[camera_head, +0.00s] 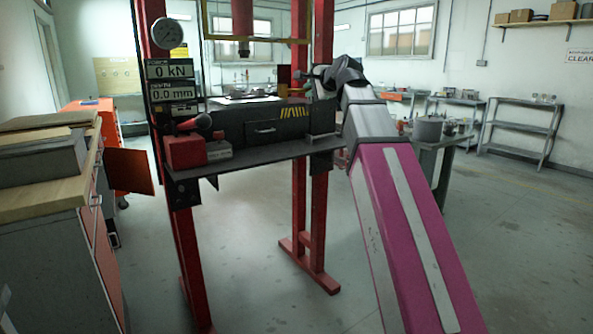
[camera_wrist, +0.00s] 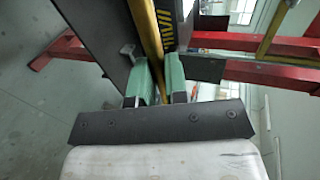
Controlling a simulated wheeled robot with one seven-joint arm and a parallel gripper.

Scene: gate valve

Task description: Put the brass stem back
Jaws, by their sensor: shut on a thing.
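My gripper (camera_wrist: 162,75), with two green fingers, is shut on the brass stem (camera_wrist: 148,32). In the wrist view the stem is a long yellow rod that runs from the top edge down between the fingers. In the head view my grey and magenta arm reaches up to the right side of the press. The fingers and the stem are not clear there, being small and partly behind my wrist. I cannot make out the gate valve body for certain in either view.
A wooden-topped cabinet (camera_head: 45,185) stands left. A side table with a pot (camera_head: 428,129) stands right. The floor between is clear.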

